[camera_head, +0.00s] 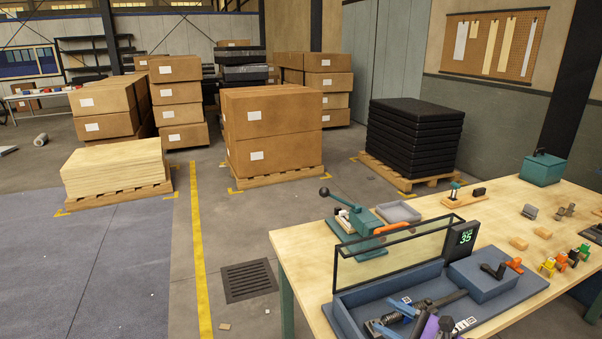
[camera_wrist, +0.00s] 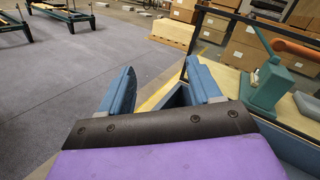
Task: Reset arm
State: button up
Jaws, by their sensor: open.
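My gripper (camera_wrist: 163,86) shows in the wrist view with its two blue-grey fingers spread apart. No object is held between them; beyond the gap I see floor, a yellow line and part of a blue-grey tray. A black band and a purple housing fill the bottom of that view. In the head view, a purple part at the bottom edge, likely mine, overlaps the blue-grey tray (camera_head: 345,318) on the workbench (camera_head: 300,245). Dark rods and small blue labelled parts are crowded there, so the fingertips are hard to pick out.
A clear framed panel with a display (camera_head: 461,238) reading 35 stands along the tray. A green press (camera_head: 367,222) with an orange handle is behind it. A grey dish (camera_head: 398,212) and small clamps share the bench. Cartons (camera_head: 275,125) stand beyond; floor at left is open.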

jog(key=s+a+r+n+g+y, duration=0.1)
jog(key=s+a+r+n+g, duration=0.25)
jog(key=a, duration=0.25)
jog(key=s+a+r+n+g+y, duration=0.1)
jog(key=s+a+r+n+g, duration=0.25)
jog(key=a+n, duration=0.2)
jog(key=s+a+n+g+h, duration=0.4)
jog(key=s+a+n+g, duration=0.2)
jog(key=s+a, duration=0.3)
jog(key=s+d+n+g+h, duration=0.1)
jog(key=s+n+h, duration=0.15)
jog(key=s, duration=0.35)
jog(key=s+d+n+g+h, duration=0.1)
jog(key=s+d+n+h, duration=0.15)
jog(key=s, duration=0.25)
jog(key=s+d+n+t+h, duration=0.1)
jog(key=s+d+h, duration=0.6)
jog(key=s+d, duration=0.1)
jog(key=shift+d+n+t, duration=0.25)
jog(key=shift+n+t, duration=0.15)
